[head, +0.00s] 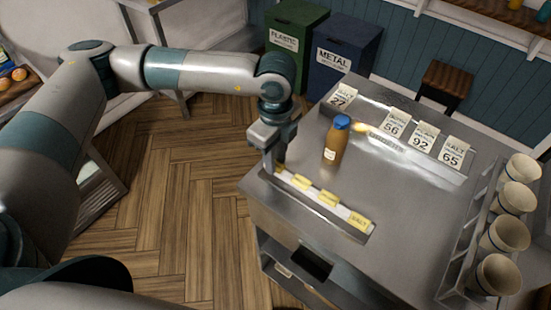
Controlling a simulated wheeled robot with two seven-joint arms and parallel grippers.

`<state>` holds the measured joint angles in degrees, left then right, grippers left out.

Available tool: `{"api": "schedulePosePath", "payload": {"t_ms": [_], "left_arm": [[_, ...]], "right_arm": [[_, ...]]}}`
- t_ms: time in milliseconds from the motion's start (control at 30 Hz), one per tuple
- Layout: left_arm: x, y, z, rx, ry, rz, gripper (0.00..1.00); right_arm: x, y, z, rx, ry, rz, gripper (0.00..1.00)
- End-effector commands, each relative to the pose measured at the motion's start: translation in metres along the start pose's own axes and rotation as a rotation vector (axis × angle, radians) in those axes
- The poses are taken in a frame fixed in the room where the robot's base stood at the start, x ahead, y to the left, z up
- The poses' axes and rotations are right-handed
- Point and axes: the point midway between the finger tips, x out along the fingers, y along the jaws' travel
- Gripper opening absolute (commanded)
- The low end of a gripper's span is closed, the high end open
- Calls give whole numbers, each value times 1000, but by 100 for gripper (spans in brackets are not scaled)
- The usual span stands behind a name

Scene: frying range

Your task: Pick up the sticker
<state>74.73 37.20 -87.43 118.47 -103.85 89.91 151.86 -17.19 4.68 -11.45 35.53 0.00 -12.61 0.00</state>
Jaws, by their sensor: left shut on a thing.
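A row of yellow stickers lies on a pale strip (343,211) along the near left edge of the steel table. Three show clearly: one sticker (301,182), a second (328,199) and a third with lettering (359,220) at the right end. My left gripper (273,168) points down at the left end of this strip. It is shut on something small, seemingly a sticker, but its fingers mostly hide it. I cannot tell whether the held thing touches the strip. My right gripper is not in view.
A brown bottle with a blue cap (336,141) stands right of my left gripper. Numbered cards, such as 92 (422,137), stand on a rack behind. Several cups (504,234) line the right side. Plastic (294,38) and metal (341,60) bins stand beyond. The table's middle is clear.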

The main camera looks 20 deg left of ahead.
Motion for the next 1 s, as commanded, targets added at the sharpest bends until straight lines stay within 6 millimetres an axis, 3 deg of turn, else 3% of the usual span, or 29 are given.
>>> {"api": "schedulePosePath", "payload": {"t_ms": [267,367,533,1000], "left_arm": [[-9,0,0,0,-1,0,3],[-13,-1,0,0,1,-4,3],[-39,-2,0,1,0,-7,3],[-97,15,-92,4,0,-4,3]], "right_arm": [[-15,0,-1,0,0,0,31],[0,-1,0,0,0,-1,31],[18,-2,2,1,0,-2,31],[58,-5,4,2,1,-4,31]]}}
